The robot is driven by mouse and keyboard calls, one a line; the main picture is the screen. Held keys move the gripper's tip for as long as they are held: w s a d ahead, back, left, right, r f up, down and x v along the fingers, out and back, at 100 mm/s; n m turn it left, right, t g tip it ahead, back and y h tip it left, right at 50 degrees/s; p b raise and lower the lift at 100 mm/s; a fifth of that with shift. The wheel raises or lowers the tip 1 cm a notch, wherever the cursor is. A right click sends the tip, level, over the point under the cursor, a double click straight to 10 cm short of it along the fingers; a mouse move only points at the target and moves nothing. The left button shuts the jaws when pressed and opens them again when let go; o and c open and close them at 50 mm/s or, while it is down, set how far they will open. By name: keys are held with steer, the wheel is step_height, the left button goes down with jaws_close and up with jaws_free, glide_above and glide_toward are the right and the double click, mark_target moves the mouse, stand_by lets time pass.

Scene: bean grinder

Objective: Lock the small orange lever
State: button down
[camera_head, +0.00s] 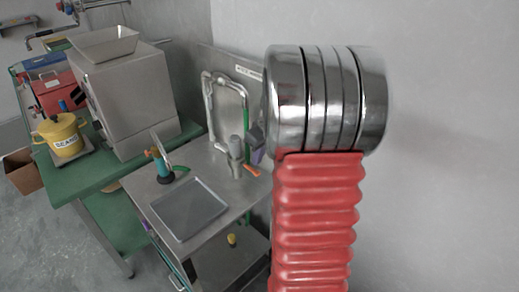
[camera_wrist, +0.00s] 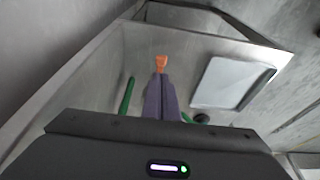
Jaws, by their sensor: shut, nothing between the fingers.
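The small orange lever (camera_head: 251,170) is on the metal worktop near its wall side, beside a grey upright fitting (camera_head: 235,150). In the wrist view the orange lever (camera_wrist: 161,63) shows just beyond the tips of my gripper (camera_wrist: 160,77). My gripper's purple fingers are shut with nothing between them. In the head view my gripper (camera_head: 257,156) is partly hidden behind my arm, and its tips are close above the lever. I cannot tell whether they touch it. The lever's pivot and locked position are not clear.
A flat square plate (camera_head: 188,210) lies on the worktop (camera_head: 150,190). A green-handled tool (camera_head: 160,168) stands near it. A large grey machine (camera_head: 125,100) and a yellow pot (camera_head: 62,136) stand left.

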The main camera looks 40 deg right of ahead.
mark_target(257, 172)
steer(key=shift+f, duration=1.9)
steer(key=shift+a, duration=0.2)
steer(key=shift+d, duration=0.2)
steer(key=shift+s+f, duration=0.15)
